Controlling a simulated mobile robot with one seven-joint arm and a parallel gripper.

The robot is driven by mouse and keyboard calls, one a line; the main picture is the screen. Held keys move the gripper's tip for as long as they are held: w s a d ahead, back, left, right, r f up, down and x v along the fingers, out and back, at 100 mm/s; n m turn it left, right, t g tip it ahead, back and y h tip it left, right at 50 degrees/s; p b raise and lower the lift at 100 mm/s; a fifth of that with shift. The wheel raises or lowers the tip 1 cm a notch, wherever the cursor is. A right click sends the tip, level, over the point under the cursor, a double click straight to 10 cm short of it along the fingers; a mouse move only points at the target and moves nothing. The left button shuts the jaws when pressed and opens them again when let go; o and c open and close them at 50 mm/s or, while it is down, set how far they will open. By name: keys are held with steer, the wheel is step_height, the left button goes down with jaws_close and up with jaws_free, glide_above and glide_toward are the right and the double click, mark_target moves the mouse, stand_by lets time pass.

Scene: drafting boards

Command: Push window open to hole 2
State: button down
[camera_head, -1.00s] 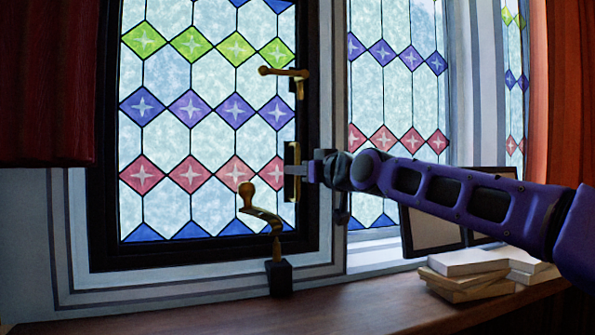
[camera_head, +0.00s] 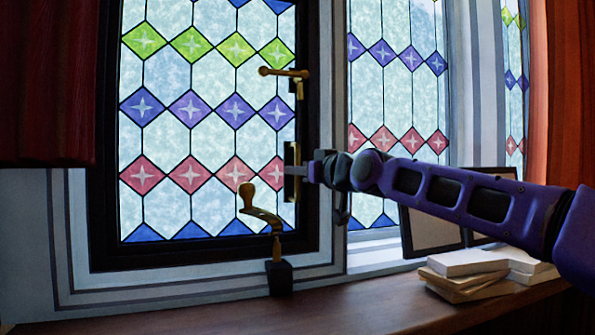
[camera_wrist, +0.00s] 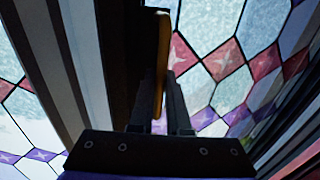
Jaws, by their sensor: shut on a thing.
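The window (camera_head: 190,140) is a leaded stained-glass pane in a black frame. I cannot tell whether it stands slightly ajar. A vertical brass handle (camera_head: 290,180) sits on the frame's right side and shows edge-on in the wrist view (camera_wrist: 161,50). My gripper (camera_head: 306,171) reaches in from the right and is shut on this handle; its two dark fingers (camera_wrist: 165,105) flank it in the wrist view. A curved brass stay with a knob (camera_head: 262,215) stands at the bottom right of the frame, by a dark block (camera_head: 279,278) on the sill. No numbered holes can be made out.
A brass latch (camera_head: 283,72) sticks out from the frame above my gripper. Books (camera_head: 470,264) and dark-framed panels (camera_head: 432,228) are on the wooden sill (camera_head: 360,305) at right. Red curtains hang at left (camera_head: 48,80) and right (camera_head: 565,90).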

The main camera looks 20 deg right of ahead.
mark_target(292, 196)
steer(key=shift+w+d+r, duration=0.1)
steer(key=shift+w+r, duration=0.1)
steer(key=shift+r, duration=0.15)
steer(key=w+p, duration=0.1)
steer(key=w+n+y+p, duration=0.1)
steer(key=shift+w+d+r+y, duration=0.15)
steer(key=shift+w+y, duration=0.15)
steer(key=shift+w, duration=0.1)
steer(key=shift+w+f+p, duration=0.3)
steer(key=shift+w+p, duration=0.15)
steer(key=shift+w, duration=0.2)
steer(key=c, duration=0.9)
jaws_free()
steer(key=shift+s+f+y, duration=0.1)
steer(key=shift+y, duration=0.2)
steer(key=shift+f, duration=0.1)
steer(key=shift+s, duration=0.1)
